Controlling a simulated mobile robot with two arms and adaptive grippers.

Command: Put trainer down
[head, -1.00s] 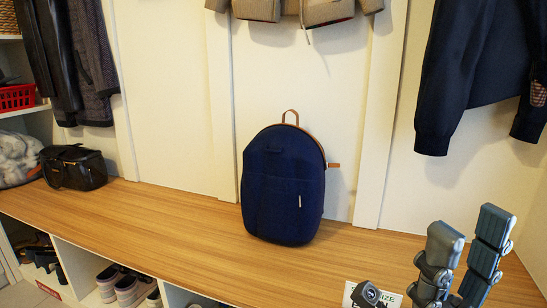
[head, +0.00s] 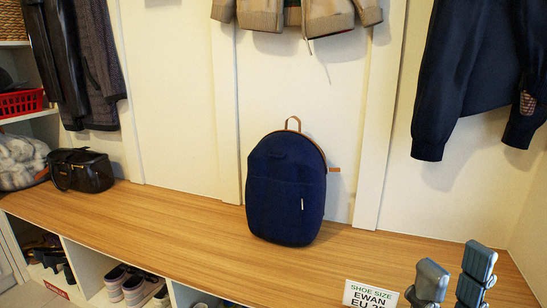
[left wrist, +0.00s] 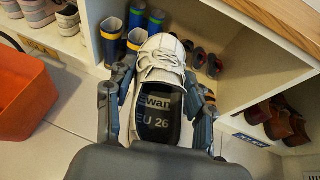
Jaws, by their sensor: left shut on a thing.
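A white trainer (left wrist: 158,62) shows in the left wrist view, its dark insole printed "Ewan EU 26". My left gripper (left wrist: 160,98) is shut on it, one finger along each side. The trainer's toe points into an open cubby (left wrist: 228,97); I cannot tell whether its sole touches the cubby floor. My right gripper (head: 452,280) is at the lower right of the head view, fingers apart and nothing seen between them. A card (head: 371,294) reading "Shoe size Ewan EU" stands beside it. The left gripper is not in the head view.
Blue boots (left wrist: 112,38) stand left of the trainer and small dark-and-red shoes (left wrist: 206,62) right of it. Brown shoes (left wrist: 285,122) fill the cubby at right. An orange bin (left wrist: 22,95) is at left. A navy backpack (head: 287,190) stands on the wooden bench (head: 170,228).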

